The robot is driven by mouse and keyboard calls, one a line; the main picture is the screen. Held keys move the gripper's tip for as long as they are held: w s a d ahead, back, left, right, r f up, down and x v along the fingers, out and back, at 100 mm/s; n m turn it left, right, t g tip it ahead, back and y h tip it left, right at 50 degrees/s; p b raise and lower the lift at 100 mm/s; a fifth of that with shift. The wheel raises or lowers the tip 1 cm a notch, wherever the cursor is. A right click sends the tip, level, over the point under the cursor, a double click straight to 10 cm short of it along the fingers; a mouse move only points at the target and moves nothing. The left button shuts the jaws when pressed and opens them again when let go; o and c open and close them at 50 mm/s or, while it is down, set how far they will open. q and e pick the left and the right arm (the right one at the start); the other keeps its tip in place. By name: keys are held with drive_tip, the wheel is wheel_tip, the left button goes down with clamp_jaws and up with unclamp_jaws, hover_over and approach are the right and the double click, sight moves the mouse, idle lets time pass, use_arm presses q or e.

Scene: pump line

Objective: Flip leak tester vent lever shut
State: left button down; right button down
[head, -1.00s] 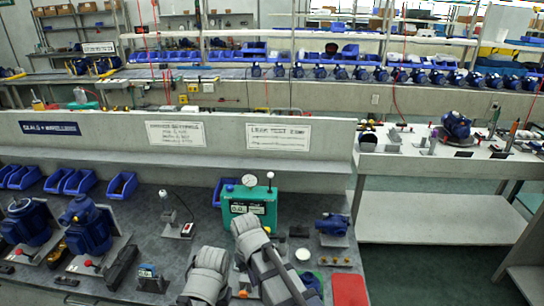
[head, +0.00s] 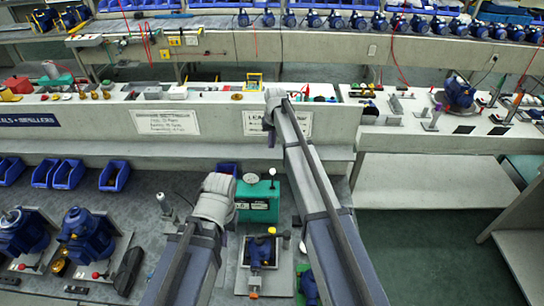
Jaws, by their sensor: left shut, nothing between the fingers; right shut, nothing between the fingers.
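The leak tester is a green box (head: 257,212) at the back middle of the near bench, with a round white gauge (head: 251,178) on top. Neither gripper visibly holds anything or touches the lever.
A blue pump (head: 262,251) sits on a pale plate before the tester. More blue pumps (head: 86,235) and blue bins (head: 68,173) are at left. A raised ledge with signs (head: 165,122) runs behind. My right arm hides the bench right of the tester.

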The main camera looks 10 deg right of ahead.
drive_tip(key=shift+s, duration=0.1)
wheel_tip(320, 180, down, 10)
drive_tip(key=w+b, duration=0.1)
drive_tip(key=b, duration=1)
drive_tip(key=s, duration=0.1)
drive_tip(key=s+p, duration=0.1)
drive_tip(key=s+r+p, duration=0.1)
drive_tip(key=shift+s+a, duration=0.25)
drive_tip(key=shift+s, duration=0.1)
drive_tip(key=shift+s, duration=0.1)
drive_tip(key=shift+s+r+t, duration=0.1)
drive_tip(key=shift+s+t, duration=0.15)
drive_tip(key=shift+t, duration=0.05)
